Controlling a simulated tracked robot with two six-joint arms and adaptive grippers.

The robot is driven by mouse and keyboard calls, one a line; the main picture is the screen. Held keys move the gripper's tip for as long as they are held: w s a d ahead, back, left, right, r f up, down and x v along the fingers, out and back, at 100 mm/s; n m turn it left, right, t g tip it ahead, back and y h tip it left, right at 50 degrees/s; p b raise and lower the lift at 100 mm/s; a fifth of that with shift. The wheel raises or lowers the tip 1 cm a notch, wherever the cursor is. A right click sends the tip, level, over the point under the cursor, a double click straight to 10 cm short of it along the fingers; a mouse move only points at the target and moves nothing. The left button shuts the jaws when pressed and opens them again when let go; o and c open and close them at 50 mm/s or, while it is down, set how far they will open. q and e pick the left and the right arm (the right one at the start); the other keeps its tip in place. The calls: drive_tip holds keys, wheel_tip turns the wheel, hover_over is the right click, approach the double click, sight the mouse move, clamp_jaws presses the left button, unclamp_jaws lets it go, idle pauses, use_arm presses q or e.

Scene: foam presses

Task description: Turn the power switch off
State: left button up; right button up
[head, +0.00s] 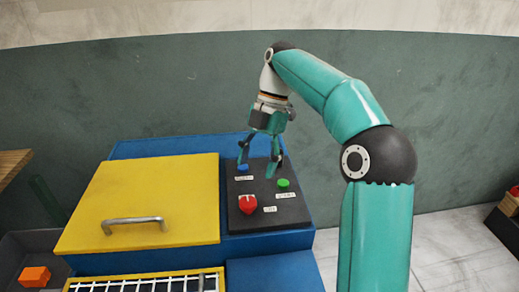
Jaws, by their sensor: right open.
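A dark control panel (292,216) sits on the blue press (265,241), right of its yellow lid. A red rotary switch (248,204) is at the panel's front left. A green button (283,183) is at the right, and a blue button (243,167) at the back left. Small labels lie by the controls, too small to read. My right gripper (259,167) is open and empty, pointing down over the back of the panel, behind the red switch. One finger is close to the blue button; I cannot tell if they touch. My left gripper is not in view.
The yellow lid (150,195) with a metal handle (134,222) is closed beside the panel. A white grid (140,285) lies at the front. A grey bin with an orange block (34,277) is at left. A wooden table edge is at far left.

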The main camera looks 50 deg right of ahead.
drive_tip(key=shift+v, duration=1.5)
